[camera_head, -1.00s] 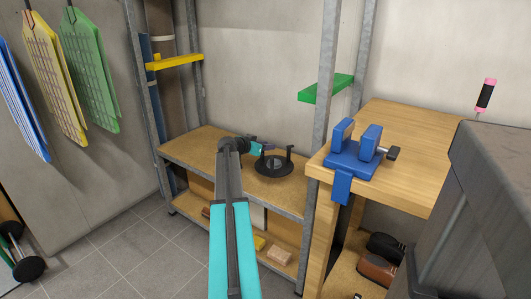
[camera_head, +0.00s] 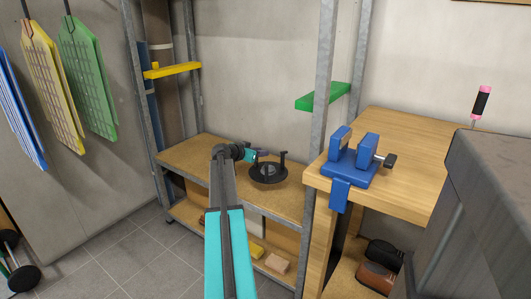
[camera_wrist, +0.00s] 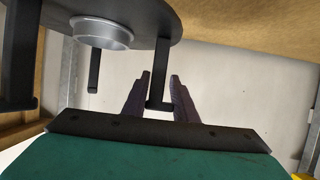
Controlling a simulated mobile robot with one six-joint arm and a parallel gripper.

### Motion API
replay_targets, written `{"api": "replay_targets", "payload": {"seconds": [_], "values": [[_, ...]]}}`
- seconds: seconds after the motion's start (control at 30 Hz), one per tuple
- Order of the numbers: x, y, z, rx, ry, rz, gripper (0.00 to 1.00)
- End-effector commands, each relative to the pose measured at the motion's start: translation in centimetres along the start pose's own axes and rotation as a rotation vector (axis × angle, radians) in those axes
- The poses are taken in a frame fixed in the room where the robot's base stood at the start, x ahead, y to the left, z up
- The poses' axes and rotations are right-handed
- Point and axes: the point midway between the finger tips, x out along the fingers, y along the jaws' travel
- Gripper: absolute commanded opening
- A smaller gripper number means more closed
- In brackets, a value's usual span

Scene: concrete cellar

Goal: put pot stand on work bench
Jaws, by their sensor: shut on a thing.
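The pot stand (camera_head: 268,175) is a black round disc with upright legs and a grey metal ring in its middle. In the head view it is at the tan middle shelf of the metal rack, legs up; whether it touches the board I cannot tell. My gripper (camera_wrist: 159,88) is shut on one leg of the pot stand; the disc also shows at the top of the wrist view (camera_wrist: 150,18). In the head view my gripper (camera_head: 255,155) reaches the stand from the left. The work bench (camera_head: 405,145) is the light wooden table at right.
A blue vise (camera_head: 349,165) is clamped at the work bench's front left. A rack post (camera_head: 318,130) stands between pot stand and bench. A green shelf piece (camera_head: 323,97) juts out above. A dark grey block (camera_head: 490,200) is at right. The bench top behind the vise is clear.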

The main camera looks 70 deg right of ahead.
Motion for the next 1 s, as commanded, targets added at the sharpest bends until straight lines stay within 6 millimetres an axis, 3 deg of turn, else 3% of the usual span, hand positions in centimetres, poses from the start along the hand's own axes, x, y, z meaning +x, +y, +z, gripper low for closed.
{"api": "replay_targets", "payload": {"seconds": [0.37, 0.7, 1.0], "values": [[-8.5, -7.8, 3.2, -0.084, 0.002, -0.2, 0.0], [-18.8, -15.1, 7.0, -0.18, 0.003, -0.43, 0.0], [-28.8, -20.2, 10.3, -0.265, 0.003, -0.641, 0.0]]}}
